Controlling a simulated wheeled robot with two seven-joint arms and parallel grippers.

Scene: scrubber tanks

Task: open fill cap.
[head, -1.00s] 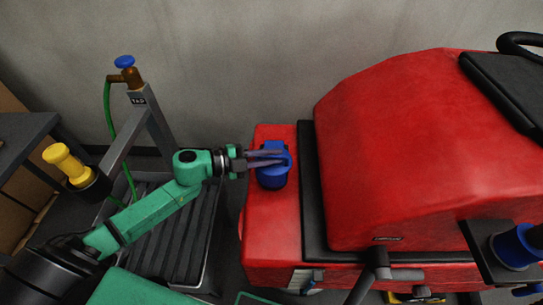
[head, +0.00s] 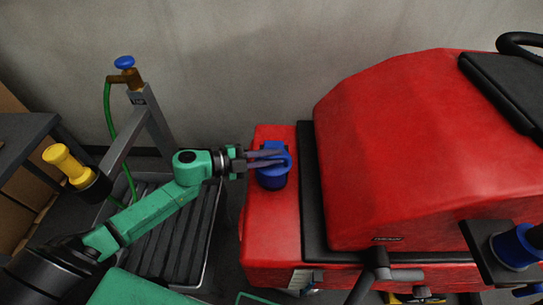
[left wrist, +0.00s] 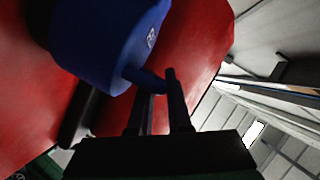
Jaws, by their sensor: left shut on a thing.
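The blue fill cap (head: 271,180) stands on the red deck at the left end of the scrubber (head: 268,222). My left gripper (head: 280,158) reaches it from the left, with its fingers over the top of the cap. In the left wrist view the cap (left wrist: 100,40) fills the upper left, and a blue tab (left wrist: 145,79) sticks out from it. The left gripper (left wrist: 157,82) is shut on this tab. The fingers partly hide the cap's top in the head view. My right gripper is not in view.
The big red hood (head: 400,150) rises to the right of the cap, behind a black edge strip (head: 312,190). A tap with a blue knob (head: 124,62) and green hose stands on a grey frame at left. A ribbed drain tray (head: 180,230) lies below my left arm.

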